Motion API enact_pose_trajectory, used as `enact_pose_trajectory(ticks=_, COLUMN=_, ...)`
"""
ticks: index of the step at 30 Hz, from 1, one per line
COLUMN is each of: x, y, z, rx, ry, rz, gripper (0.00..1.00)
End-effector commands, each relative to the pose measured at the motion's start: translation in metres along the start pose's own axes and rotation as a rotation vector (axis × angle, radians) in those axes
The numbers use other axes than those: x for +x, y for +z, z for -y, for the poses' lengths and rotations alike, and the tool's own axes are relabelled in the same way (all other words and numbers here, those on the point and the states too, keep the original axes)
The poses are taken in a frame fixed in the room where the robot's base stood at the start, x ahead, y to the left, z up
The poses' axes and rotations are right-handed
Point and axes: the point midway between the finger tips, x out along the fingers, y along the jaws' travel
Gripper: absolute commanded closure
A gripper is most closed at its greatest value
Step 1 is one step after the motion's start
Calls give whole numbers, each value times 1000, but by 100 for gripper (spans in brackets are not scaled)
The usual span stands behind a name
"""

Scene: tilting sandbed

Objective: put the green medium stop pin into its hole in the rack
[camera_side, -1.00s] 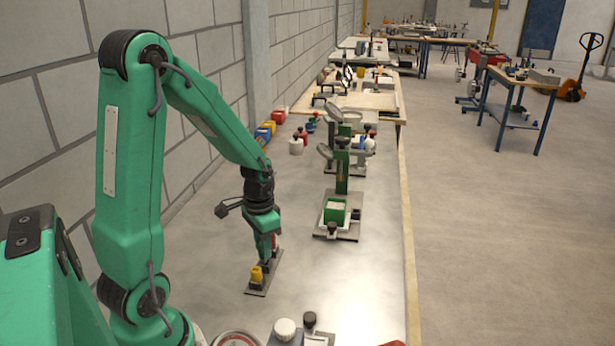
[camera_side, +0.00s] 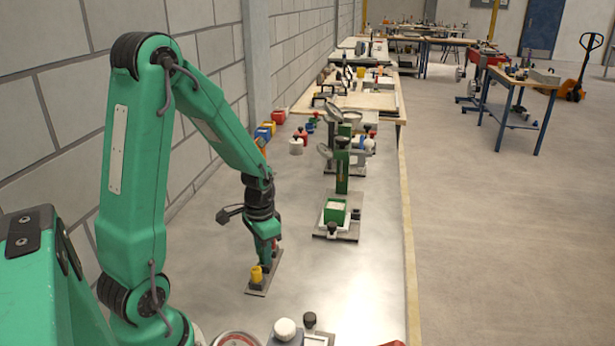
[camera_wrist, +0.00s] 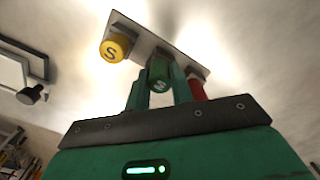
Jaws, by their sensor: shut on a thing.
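The green stop pin (camera_wrist: 159,74) is between the two fingers of my gripper (camera_wrist: 157,82) in the wrist view, its lettered end facing the camera. My gripper is shut on it, over the middle of the rack (camera_wrist: 150,40), a narrow grey plate. In the side view my gripper (camera_side: 267,258) reaches down to the rack (camera_side: 258,291). A yellow pin (camera_wrist: 115,48) marked S stands at one end of the rack, and a red pin (camera_wrist: 196,89) is on the other side of the green one. The green pin's lower end and its hole are hidden, so I cannot tell how it sits.
A green box device on a base plate (camera_side: 344,235) stands right of the rack. White and red containers (camera_side: 297,143) stand farther back. A white-capped item (camera_side: 285,328) is near the front. Bare bench lies between the rack and the bench's right edge.

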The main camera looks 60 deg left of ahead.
Motion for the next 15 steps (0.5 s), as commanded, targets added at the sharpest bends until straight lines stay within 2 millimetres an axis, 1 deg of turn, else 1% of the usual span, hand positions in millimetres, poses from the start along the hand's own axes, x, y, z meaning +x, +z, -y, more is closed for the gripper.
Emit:
enact_pose_trajectory(ticks=2, x=2, y=0, z=0, rx=0, ry=0, rz=0, gripper=100)
enact_pose_trajectory(ticks=3, x=2, y=0, z=0, rx=0, ry=0, rz=0, gripper=73)
enact_pose_trajectory(ticks=5, x=2, y=0, z=0, rx=0, ry=0, rz=0, gripper=62)
enact_pose_trajectory(ticks=6, x=2, y=0, z=0, rx=0, ry=0, rz=0, gripper=54)
enact_pose_trajectory(ticks=7, x=2, y=0, z=0, rx=0, ry=0, rz=0, gripper=52)
enact_pose_trajectory(ticks=15, x=1, y=0, z=0, rx=0, ry=0, rz=0, gripper=52)
